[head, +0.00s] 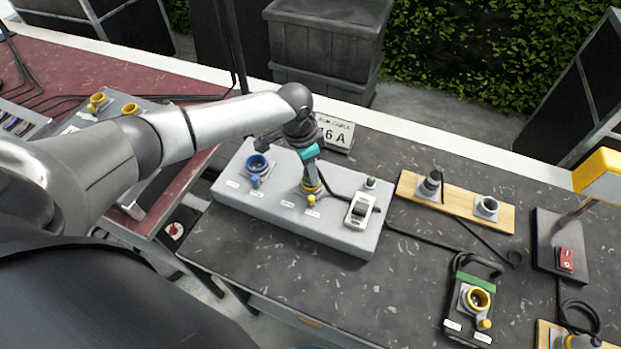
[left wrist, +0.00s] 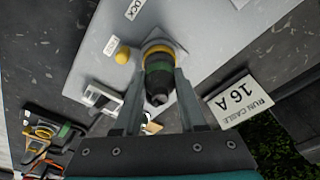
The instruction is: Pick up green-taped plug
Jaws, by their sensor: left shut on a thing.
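The green-taped plug (left wrist: 158,75) shows in the left wrist view as a dark body with a green band and a yellowish front end. It stands at a yellow socket (head: 312,188) on the light grey box (head: 232,192); I cannot tell whether it is fully seated. My left gripper (head: 311,176) points down over this socket and is shut on the plug, one finger on each side in the left wrist view (left wrist: 160,78). In the head view the fingers mostly hide the plug. My right gripper is not in view.
On the same box are a blue socket (head: 258,165) to the left and a white switch (head: 360,210) to the right. A "16 A" sign (head: 336,132) stands behind. A wooden board (head: 464,206) with grey connectors and a green-marked yellow-socket unit (head: 475,297) lie right. Black cables cross the table.

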